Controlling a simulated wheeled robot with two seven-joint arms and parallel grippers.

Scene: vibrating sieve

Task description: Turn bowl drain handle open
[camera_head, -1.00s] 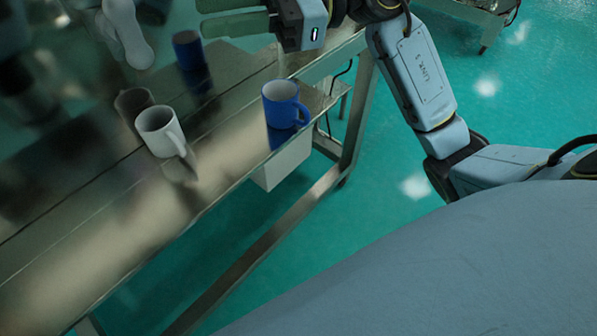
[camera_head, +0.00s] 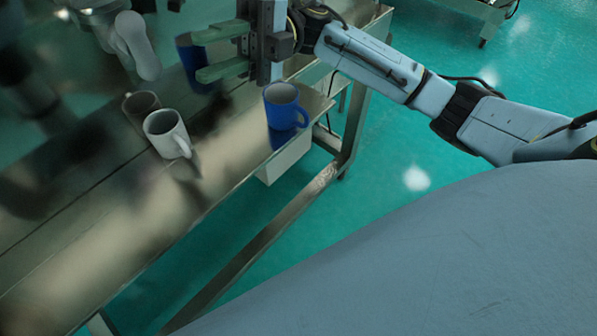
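No drain handle can be made out for certain. A pale rounded shape (camera_head: 136,45) shows at the upper left, and I cannot tell whether it is a handle, another part or a reflection. My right gripper (camera_head: 197,56) is at the top centre, with its two green fingers apart, pointing left. Nothing is seen held between them. A dark blue shape behind the fingers looks like a mug's reflection. The bowl itself is not clearly visible. My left gripper cannot be made out.
A blue mug (camera_head: 282,103) stands near the front edge of the metal table (camera_head: 100,240), just below my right gripper. A white mug (camera_head: 164,134) stands farther left. Blurred dark shapes fill the left side. Green floor lies open at the right.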

